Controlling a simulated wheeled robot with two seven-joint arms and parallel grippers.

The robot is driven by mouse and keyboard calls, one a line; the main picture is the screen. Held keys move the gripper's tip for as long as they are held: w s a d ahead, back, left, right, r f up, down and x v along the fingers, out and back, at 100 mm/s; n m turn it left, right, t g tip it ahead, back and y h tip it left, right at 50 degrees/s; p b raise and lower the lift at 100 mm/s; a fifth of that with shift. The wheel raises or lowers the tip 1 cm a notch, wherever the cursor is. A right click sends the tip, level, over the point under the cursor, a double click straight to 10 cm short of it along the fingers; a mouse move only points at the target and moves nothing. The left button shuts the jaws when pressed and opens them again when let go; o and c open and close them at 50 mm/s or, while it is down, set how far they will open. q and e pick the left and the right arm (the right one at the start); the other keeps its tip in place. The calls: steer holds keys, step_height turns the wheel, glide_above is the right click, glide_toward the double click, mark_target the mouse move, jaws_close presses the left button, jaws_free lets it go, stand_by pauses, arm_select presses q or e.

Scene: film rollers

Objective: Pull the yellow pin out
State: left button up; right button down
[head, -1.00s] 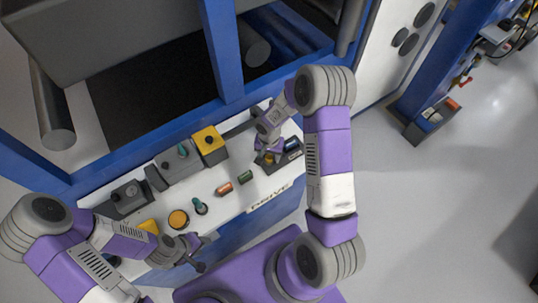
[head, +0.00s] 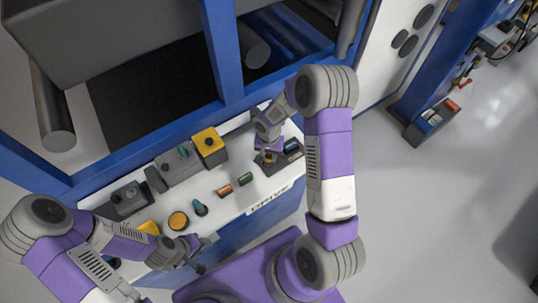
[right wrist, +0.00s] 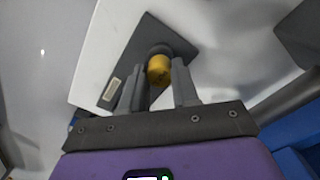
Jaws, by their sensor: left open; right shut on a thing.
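The yellow pin (right wrist: 159,70) shows as a short yellow cylinder in front of a dark collar on a grey plate (right wrist: 182,38). In the head view the yellow pin (head: 269,157) is small and partly covered by my right gripper. My right gripper (right wrist: 160,72) is shut on the pin, one finger on each side of it. In the head view my right gripper (head: 268,151) is at the right end of the white panel. My left gripper (head: 206,254) is open and empty at the panel's front edge, away from the pin.
The white panel (head: 228,205) carries a yellow box (head: 209,142), a round orange button (head: 178,220), a teal-tipped lever (head: 200,207) and small red and green cylinders. A blue cylinder (head: 291,145) is close beside my right gripper. A blue post (head: 222,55) rises behind the panel.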

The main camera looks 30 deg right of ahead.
mark_target(269, 156)
steer(key=c, duration=0.8)
jaws_free()
step_height(269, 156, up, 8)
steer(key=shift+f+p, duration=0.2)
steer(key=shift+p, duration=0.2)
